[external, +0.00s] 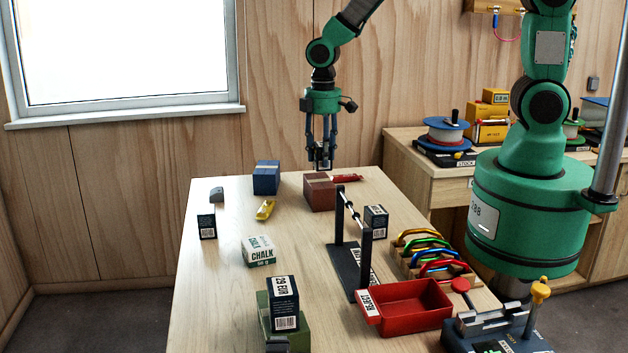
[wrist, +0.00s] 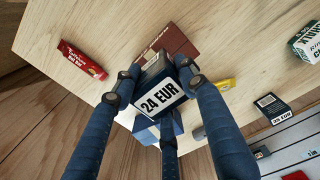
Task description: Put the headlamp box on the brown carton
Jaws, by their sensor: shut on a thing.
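My gripper (external: 322,150) is shut on a small dark box with a white "24 EUR" label, which I take as the headlamp box (wrist: 157,97). It also shows between the fingers in the external view (external: 322,160). The brown carton (external: 319,196) stands at the far end of the table, with a pale tape strip on top. The held box is in the air above or just behind the carton. In the wrist view the held box hides part of the brown carton (wrist: 168,38). I cannot tell the gap between them.
A blue carton (external: 266,180) stands left of the brown one. A red packet (external: 347,178) lies to its right, a yellow tool (external: 265,210) to its front left. A black rack (external: 350,262), a chalk box (external: 259,252) and other dark boxes (external: 376,222) stand nearer.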

